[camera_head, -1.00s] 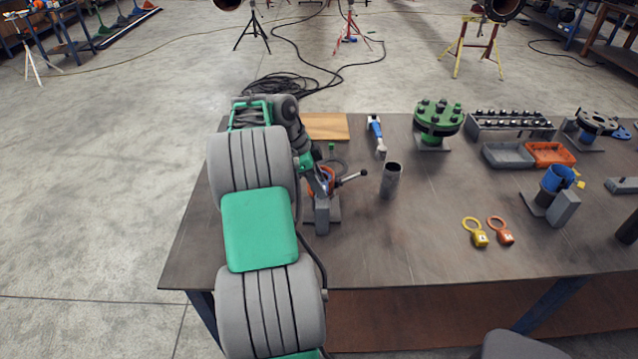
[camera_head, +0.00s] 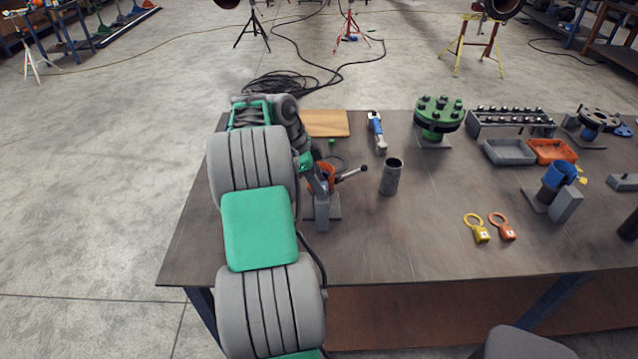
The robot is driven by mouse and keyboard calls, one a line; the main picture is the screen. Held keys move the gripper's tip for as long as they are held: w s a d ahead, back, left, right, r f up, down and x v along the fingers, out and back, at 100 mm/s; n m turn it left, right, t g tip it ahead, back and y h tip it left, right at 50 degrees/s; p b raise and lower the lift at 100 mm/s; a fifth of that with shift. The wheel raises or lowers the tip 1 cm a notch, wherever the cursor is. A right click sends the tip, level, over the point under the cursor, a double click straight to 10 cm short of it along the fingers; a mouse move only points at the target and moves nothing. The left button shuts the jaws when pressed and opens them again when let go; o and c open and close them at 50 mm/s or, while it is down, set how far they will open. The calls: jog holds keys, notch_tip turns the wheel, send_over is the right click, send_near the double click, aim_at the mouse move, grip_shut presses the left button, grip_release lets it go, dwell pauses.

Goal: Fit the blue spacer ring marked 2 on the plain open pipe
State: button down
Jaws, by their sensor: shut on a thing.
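The plain open pipe (camera_head: 391,178) stands upright on the table, its dark open top facing up. My gripper (camera_head: 322,183) is left of it, low over a grey block stand with an orange-red round part (camera_head: 327,174) and a dark-knobbed lever. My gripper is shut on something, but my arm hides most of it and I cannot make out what. A blue round part (camera_head: 562,174) sits on a dark stub beside a grey block at the right. No mark 2 is legible, so I cannot tell whether this is the spacer ring.
Yellow (camera_head: 479,229) and orange (camera_head: 503,228) ringed tags lie front right. A green flange (camera_head: 437,117), a stud rack (camera_head: 510,122), a grey tray (camera_head: 510,152) and an orange tray (camera_head: 553,151) stand behind. A blue-handled tool (camera_head: 377,132) lies behind the pipe. The front middle is clear.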

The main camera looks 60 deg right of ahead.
dwell(0.3)
jog(key=c, duration=0.7)
grip_release()
jog(key=shift+f, duration=0.1)
jog(key=shift+c, duration=0.2)
jog(key=s+d+r+p+v, duration=0.1)
jog(key=s+p+v, duration=0.2)
jog(key=p+v, duration=0.5)
jog(key=shift+d+v, duration=0.25)
jog(key=shift+v, duration=3.95)
